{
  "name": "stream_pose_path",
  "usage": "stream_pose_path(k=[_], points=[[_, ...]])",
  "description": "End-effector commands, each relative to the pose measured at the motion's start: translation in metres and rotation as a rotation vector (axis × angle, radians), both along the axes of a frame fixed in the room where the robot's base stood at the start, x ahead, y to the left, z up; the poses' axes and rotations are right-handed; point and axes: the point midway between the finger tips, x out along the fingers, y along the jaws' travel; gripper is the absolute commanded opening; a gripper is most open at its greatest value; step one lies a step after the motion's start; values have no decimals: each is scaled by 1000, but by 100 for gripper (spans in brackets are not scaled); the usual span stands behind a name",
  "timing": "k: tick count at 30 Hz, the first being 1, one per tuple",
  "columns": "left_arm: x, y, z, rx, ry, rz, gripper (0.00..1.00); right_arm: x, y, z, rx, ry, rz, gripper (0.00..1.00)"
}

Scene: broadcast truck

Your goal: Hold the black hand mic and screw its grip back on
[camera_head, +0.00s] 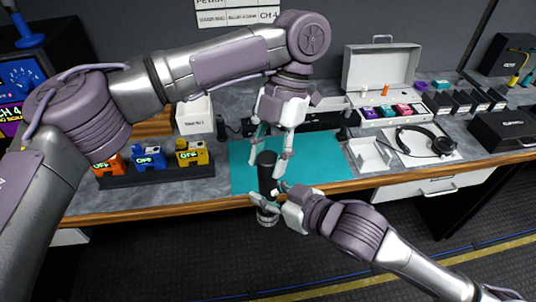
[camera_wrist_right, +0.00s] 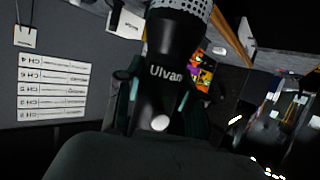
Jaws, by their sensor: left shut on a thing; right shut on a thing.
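The black hand mic (camera_head: 267,217) hangs head-down in front of the bench edge, its mesh head lowest. My right gripper (camera_head: 266,197) is shut on its body from the right. In the right wrist view the mic body (camera_wrist_right: 165,75) shows the lettering "Ulvan", with the silver mesh at the top. The black grip (camera_head: 266,162) stands upright above the body, in line with it. My left gripper (camera_head: 268,168) comes from above and is shut on the grip. The seam between grip and body is hidden by the fingers, so I cannot tell how tightly they are joined.
A teal mat (camera_head: 318,160) lies on the bench behind the mic. Orange, blue and yellow boxes (camera_head: 150,157) stand in a tray at left. A headset (camera_head: 430,140), an open case (camera_head: 380,72) and small dark boxes are at right. The floor in front is clear.

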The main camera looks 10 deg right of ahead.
Motion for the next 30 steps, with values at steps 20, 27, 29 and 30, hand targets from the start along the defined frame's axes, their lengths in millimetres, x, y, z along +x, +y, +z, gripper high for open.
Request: stream_pose_path(k=[20, 27, 29, 30], points=[[1, 0, 0, 0, -1, -378, 58, -2, 2, 1, 5, 0, 6, 0], [0, 0, 0, -1, 1, -380, 65, -1, 1, 1, 3, -1, 4, 0], [0, -1, 0, 0, 2, -381, 65, -1, 1, 1, 3, -1, 4, 0], [0, -1, 1, -1, 1, -380, 65, -1, 1, 1, 3, -2, 3, 0]])
